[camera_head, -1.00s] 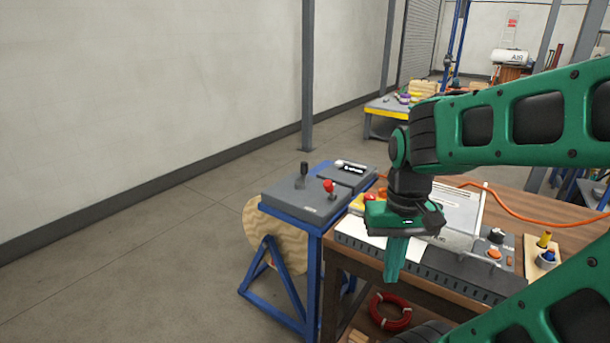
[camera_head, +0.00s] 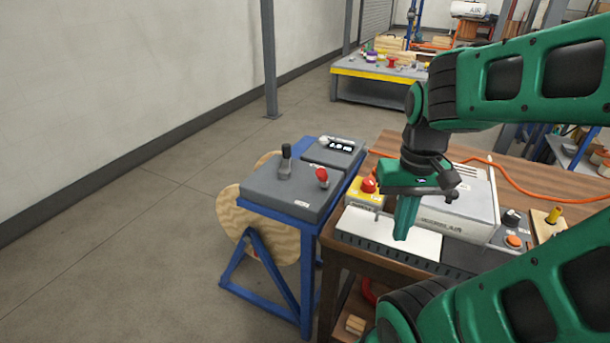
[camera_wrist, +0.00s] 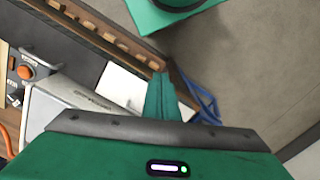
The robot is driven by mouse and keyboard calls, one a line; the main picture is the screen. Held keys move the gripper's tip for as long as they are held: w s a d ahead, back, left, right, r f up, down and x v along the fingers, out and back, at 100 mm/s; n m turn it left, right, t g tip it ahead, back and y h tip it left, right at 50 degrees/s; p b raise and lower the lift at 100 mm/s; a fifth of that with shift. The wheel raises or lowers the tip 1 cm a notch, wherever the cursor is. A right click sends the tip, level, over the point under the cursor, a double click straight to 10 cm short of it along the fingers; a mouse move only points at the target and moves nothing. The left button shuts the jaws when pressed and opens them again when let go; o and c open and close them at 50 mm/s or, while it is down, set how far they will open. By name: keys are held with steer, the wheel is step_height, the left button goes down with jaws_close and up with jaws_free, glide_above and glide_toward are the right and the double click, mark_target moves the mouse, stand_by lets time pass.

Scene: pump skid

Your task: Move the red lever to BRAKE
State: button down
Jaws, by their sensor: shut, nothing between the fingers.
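The red lever (camera_head: 322,175) has a red knob and stands on the right part of a grey control box (camera_head: 290,196) on a blue stand, left of centre in the head view. A dark-knobbed lever (camera_head: 285,163) stands to its left on the same box. The BRAKE marking cannot be read. My gripper (camera_head: 403,238) points down over the wooden bench, right of the control box and apart from the red lever. Its fingers are together and empty. The fingers also show in the wrist view (camera_wrist: 161,75); the red lever does not.
A yellow box with a red button (camera_head: 366,192), a white sheet (camera_head: 400,236) and a grey machine (camera_head: 462,207) are on the wooden bench (camera_head: 400,143) near my gripper. A wooden disc (camera_head: 228,215) is beside the blue stand. The floor to the left is clear.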

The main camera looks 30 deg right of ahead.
steer(key=w+r+n+h, duration=0.2)
steer(key=w+n+h, duration=0.2)
steer(key=w+n, duration=0.95)
steer(key=w+a+n+t+h, duration=0.2)
steer(key=w+a+n, duration=0.6)
steer(key=w+a, duration=0.6)
steer(key=shift+w+a+r+t+h, duration=0.15)
steer(key=shift+w+a+t+h, duration=0.2)
steer(key=shift+h, duration=0.55)
steer(key=shift+d, duration=0.15)
